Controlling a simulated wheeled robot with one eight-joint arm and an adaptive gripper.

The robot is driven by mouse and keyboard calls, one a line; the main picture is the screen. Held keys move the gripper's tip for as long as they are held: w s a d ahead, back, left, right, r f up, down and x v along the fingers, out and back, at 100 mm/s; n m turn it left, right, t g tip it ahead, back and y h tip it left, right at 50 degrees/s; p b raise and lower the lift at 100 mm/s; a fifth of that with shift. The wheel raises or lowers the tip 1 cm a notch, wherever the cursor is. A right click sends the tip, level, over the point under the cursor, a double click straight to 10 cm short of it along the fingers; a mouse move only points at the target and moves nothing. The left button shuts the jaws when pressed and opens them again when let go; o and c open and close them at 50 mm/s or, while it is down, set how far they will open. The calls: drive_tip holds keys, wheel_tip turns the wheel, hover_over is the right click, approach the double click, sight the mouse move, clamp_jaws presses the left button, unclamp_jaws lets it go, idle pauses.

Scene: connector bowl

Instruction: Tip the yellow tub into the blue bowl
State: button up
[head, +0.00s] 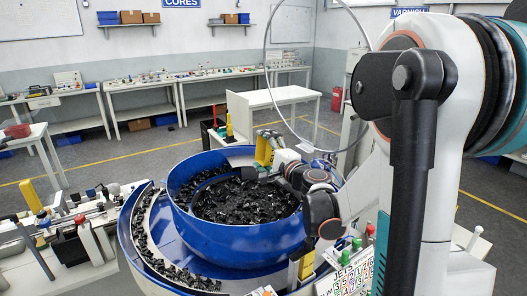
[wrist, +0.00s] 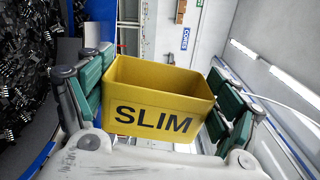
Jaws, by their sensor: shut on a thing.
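The yellow tub (wrist: 155,95), marked SLIM, sits between the green-padded fingers of my gripper (wrist: 155,100) in the wrist view. My gripper is shut on the tub from both sides. In the head view the tub (head: 264,151) is over the back right part of the blue bowl (head: 235,238), held by my gripper (head: 268,160). The wrist view is rolled against the room, and the tub looks tipped onto its side. Its visible inner walls are bare; its bottom is hidden. The bowl holds many black connectors, which also fill the left of the wrist view.
A blue curved track (head: 150,250) with black parts wraps the bowl's left and front. A cluttered bench (head: 60,250) stands at the left. A white table (head: 282,96) and long workbenches (head: 150,92) stand behind. Number cards (head: 355,275) lie at the front right.

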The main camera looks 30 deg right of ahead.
idle(0.6)
drive_tip(key=m, duration=0.1)
drive_tip(key=r+m+p, duration=0.1)
drive_tip(key=m, duration=0.1)
drive_tip(key=shift+a+r+m, duration=0.1)
drive_tip(key=shift+r+m, duration=0.15)
drive_tip(key=shift+m, duration=0.05)
drive_tip(key=m, duration=0.2)
drive_tip(key=r+m+p, duration=0.1)
drive_tip(key=m, duration=0.3)
drive_tip(key=r+m, duration=0.1)
drive_tip(key=m, duration=0.1)
drive_tip(key=shift+s+a+r+p, duration=0.1)
drive_tip(key=shift+a+p, duration=0.05)
drive_tip(key=shift+p, duration=0.25)
drive_tip(key=m, duration=0.2)
drive_tip(key=r+m+p, duration=0.1)
drive_tip(key=m, duration=0.1)
drive_tip(key=shift+a+r+m, duration=0.1)
drive_tip(key=shift+r+m, duration=0.05)
drive_tip(key=shift+m, duration=0.15)
drive_tip(key=shift+s, duration=0.1)
